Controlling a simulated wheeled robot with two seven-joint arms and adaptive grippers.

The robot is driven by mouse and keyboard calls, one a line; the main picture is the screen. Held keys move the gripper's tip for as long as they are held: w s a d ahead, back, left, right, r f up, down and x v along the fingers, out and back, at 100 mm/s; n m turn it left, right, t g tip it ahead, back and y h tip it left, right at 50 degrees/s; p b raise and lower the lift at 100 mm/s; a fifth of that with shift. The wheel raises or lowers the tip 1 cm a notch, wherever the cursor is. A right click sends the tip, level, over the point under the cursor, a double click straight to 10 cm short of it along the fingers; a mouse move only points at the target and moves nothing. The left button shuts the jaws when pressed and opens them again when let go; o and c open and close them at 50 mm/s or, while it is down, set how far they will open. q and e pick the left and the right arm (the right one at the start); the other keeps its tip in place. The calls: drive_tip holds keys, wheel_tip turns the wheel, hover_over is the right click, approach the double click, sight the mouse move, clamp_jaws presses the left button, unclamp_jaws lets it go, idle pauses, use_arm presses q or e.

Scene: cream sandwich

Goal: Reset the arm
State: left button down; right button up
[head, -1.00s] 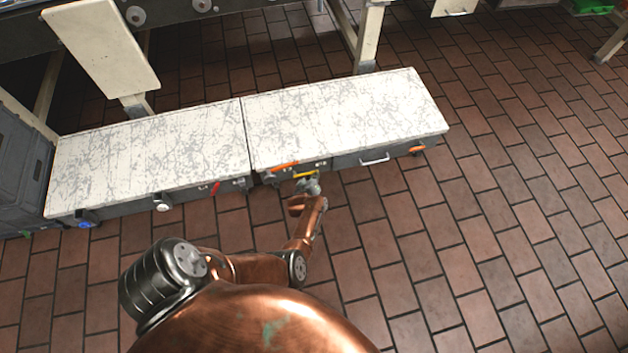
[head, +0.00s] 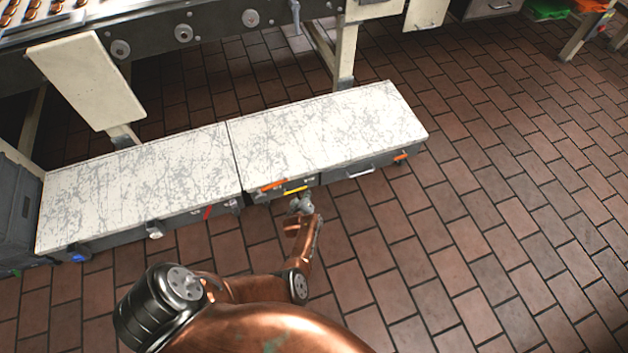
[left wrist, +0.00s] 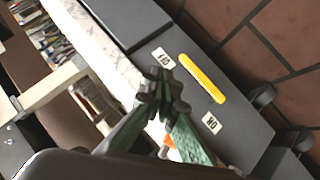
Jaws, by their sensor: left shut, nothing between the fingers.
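My left arm comes in from the lower left in the head view. Its gripper (head: 300,203) is small there and sits close to the front of the right white-topped bench (head: 330,125), near a yellow handle (head: 296,190). In the left wrist view the green-sided fingers (left wrist: 162,97) are shut with their tips together and nothing between them. The yellow handle (left wrist: 202,78) shows there on the grey front, beside two white labels. Whether the fingertips touch the bench cannot be told. My right gripper is in no view.
A second white-topped bench (head: 140,180) adjoins on the left. A grey crate (head: 18,215) stands at the far left. A conveyor frame (head: 220,40) with trays runs along the back. Brick-tiled floor (head: 480,220) is free on the right.

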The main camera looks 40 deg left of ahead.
use_arm(q)
drive_tip(key=shift+a, duration=0.1)
